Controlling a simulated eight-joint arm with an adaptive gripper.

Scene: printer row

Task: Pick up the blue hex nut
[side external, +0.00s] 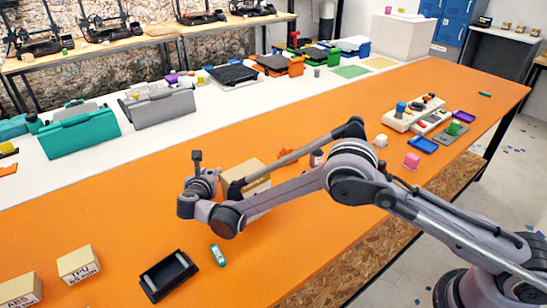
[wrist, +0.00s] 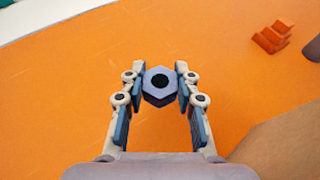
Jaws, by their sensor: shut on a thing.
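The blue hex nut (wrist: 157,97) shows in the middle of the wrist view, a greyish-blue hexagon with a dark round hole. My gripper (wrist: 160,88) is shut on it, with one fingertip pressed against each side. Bare orange table surface surrounds the nut in that view; how high it is above the table I cannot tell. In the side external view the end of my arm is over the orange table, and the fingertips and nut are hidden behind my wrist.
A cardboard box (wrist: 285,145) stands close to my gripper at the lower right of the wrist view, with an orange stepped piece (wrist: 272,38) beyond. On the orange table (side external: 120,215) are a black tray (side external: 168,275) and labelled boxes (side external: 78,265). Grey (side external: 160,105) and teal (side external: 80,130) bins stand behind.

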